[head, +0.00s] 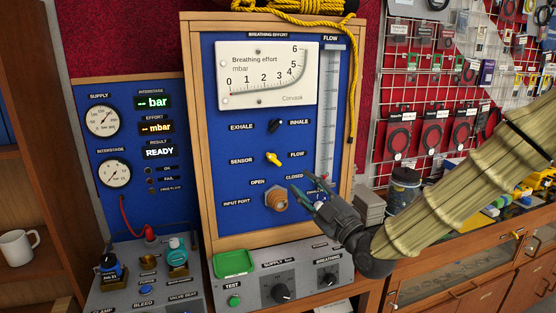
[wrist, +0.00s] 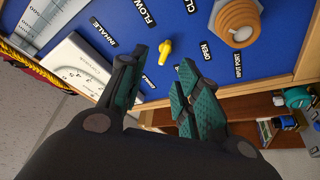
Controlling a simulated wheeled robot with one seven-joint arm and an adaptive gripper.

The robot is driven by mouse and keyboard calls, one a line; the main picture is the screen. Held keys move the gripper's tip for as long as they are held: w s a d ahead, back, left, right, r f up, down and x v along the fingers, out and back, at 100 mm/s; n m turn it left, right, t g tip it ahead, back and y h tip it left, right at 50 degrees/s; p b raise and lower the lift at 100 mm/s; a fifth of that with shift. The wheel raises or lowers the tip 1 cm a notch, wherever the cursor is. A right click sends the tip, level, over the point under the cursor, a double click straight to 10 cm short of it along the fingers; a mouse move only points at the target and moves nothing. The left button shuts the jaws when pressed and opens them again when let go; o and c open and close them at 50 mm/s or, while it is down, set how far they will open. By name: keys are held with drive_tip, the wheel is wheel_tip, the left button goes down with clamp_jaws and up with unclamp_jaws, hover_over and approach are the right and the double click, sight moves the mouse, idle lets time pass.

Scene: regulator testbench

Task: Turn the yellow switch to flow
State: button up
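The yellow switch (head: 274,159) sits on the blue panel between the SENSOR label (head: 241,161) and the FLOW label (head: 297,154). Its narrow end appears to point up and left, toward the SENSOR side. My gripper (head: 307,187) is in front of the panel, below and right of the switch, and covers part of the lower right panel. In the wrist view the yellow switch (wrist: 165,50) shows beyond the gap between the open, empty fingers (wrist: 164,68). The fingers look apart from the switch.
A black INHALE/EXHALE knob (head: 275,125) is above the switch. A brass input port (head: 276,200) sticks out below it, near my fingers. The wooden frame (head: 202,140) edges the panel. A grey console (head: 283,280) with knobs stands below. A yellow rope (head: 352,90) hangs at the right.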

sight(277, 162)
drive_tip(key=p+x, duration=0.1)
drive_tip(key=x, duration=0.2)
drive_tip(key=p+x, duration=0.1)
drive_tip(key=x, duration=0.2)
drive_tip(key=a+p+x, duration=0.1)
drive_tip(key=p+x, duration=0.1)
drive_tip(key=x, duration=0.2)
drive_tip(key=shift+s+f, duration=0.1)
drive_tip(key=shift+s, duration=0.2)
drive_tip(key=shift+w+a, duration=0.4)
drive_tip(key=shift+w, duration=0.15)
